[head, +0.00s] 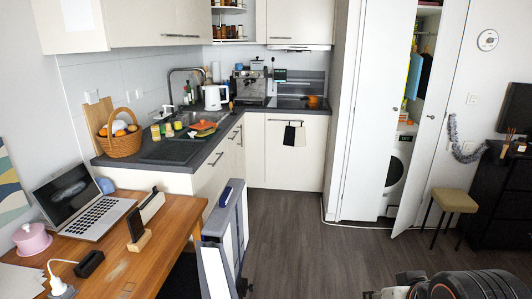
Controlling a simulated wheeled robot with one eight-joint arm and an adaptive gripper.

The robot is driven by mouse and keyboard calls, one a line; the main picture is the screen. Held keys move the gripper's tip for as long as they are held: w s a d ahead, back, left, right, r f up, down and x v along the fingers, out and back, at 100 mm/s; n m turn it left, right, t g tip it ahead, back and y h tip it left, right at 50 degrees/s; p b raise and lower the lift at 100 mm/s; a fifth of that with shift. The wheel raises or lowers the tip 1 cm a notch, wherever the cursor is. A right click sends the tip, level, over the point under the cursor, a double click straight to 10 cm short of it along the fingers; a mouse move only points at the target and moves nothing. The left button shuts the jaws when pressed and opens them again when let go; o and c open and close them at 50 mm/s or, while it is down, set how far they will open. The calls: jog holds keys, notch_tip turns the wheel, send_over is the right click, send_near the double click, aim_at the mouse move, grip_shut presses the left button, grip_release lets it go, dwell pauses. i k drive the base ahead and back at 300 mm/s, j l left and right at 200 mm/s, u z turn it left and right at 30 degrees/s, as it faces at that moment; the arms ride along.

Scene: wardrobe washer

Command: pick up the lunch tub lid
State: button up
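I cannot pick out the lunch tub lid for certain in the head view. Small items crowd the kitchen counter, among them a flat orange-red thing (203,126) near the sink, too small to name. A pink round lidded pot (32,239) stands on the wooden desk at the left. Dark and grey parts of my own arm show at the bottom right edge. No gripper fingers can be seen, so I cannot tell where they are relative to any object.
The wooden desk (120,265) holds a laptop (85,210). A fruit basket (122,140) and a white kettle (213,97) stand on the counter. A folded grey-white item (223,245) stands beside the desk. The wardrobe door (430,115) is open near a stool (453,202). The middle floor (295,235) is clear.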

aim_at(204, 124)
jog(key=i+l, duration=0.1)
jog(key=i, duration=0.95)
jog(key=i+l, duration=0.1)
jog(key=i, duration=0.95)
jog(key=i+l+u, duration=0.1)
jog(key=i+u, duration=0.35)
jog(key=i+l+u, duration=0.25)
jog(key=u, duration=0.15)
jog(key=i+l+u, duration=0.65)
jog(key=l+u, duration=0.2)
jog(key=i+l+u, duration=0.2)
jog(key=l+u, duration=0.25)
jog(key=i+l+u, duration=0.1)
jog(key=l+u, duration=0.25)
jog(key=l, duration=0.5)
jog(key=l+u, duration=0.35)
jog(key=l, duration=0.5)
jog(key=k, duration=0.05)
